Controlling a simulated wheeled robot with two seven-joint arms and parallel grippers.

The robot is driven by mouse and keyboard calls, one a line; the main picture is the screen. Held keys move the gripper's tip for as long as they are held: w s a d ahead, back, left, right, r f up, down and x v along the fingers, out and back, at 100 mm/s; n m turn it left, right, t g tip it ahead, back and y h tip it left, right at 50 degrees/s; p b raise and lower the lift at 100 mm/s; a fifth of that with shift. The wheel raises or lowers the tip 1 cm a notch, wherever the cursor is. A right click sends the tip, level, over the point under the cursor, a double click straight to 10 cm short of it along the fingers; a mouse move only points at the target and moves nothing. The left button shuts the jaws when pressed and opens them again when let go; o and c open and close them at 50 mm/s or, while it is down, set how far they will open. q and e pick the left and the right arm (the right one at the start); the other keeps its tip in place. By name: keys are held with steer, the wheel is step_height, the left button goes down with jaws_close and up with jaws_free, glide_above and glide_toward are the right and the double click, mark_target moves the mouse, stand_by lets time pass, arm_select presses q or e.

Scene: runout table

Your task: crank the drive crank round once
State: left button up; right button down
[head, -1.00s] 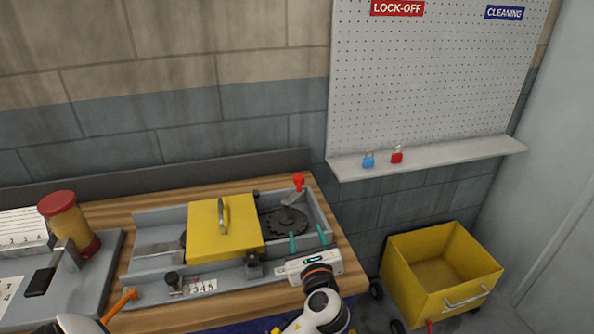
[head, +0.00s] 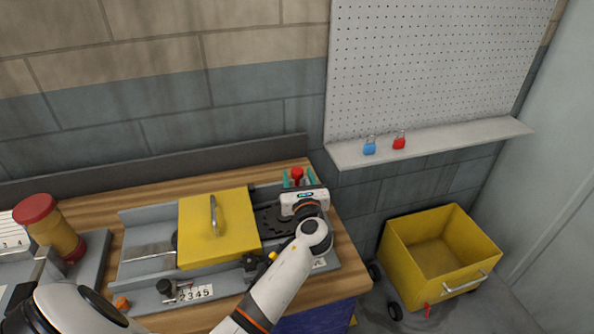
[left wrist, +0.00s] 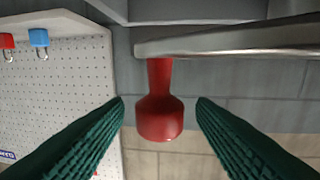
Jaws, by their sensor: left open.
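The drive crank's red knob (head: 297,173) stands at the back right end of the grey machine (head: 140,248). In the left wrist view the red knob (left wrist: 160,112) sits between the two green fingers, with a gap showing on each side. The crank's grey metal arm (left wrist: 235,42) runs from it toward the right. My left gripper (head: 298,178) is open, with its fingertips on either side of the knob. My gripper and arm hide most of the crank arm and part of the dark toothed disc (head: 272,222). My right gripper is not in view.
A yellow cover (head: 225,240) with a handle stands just left of the crank. A red and yellow cylinder (head: 45,222) is at the far left. A ledge (head: 440,142) with two padlocks and a yellow bin (head: 440,255) lie to the right.

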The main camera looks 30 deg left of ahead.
arm_select(q)
steer(key=shift+w+a, duration=0.45)
steer(key=shift+w, duration=0.1)
steer(key=shift+w+a, duration=0.15)
steer(key=shift+a, duration=0.05)
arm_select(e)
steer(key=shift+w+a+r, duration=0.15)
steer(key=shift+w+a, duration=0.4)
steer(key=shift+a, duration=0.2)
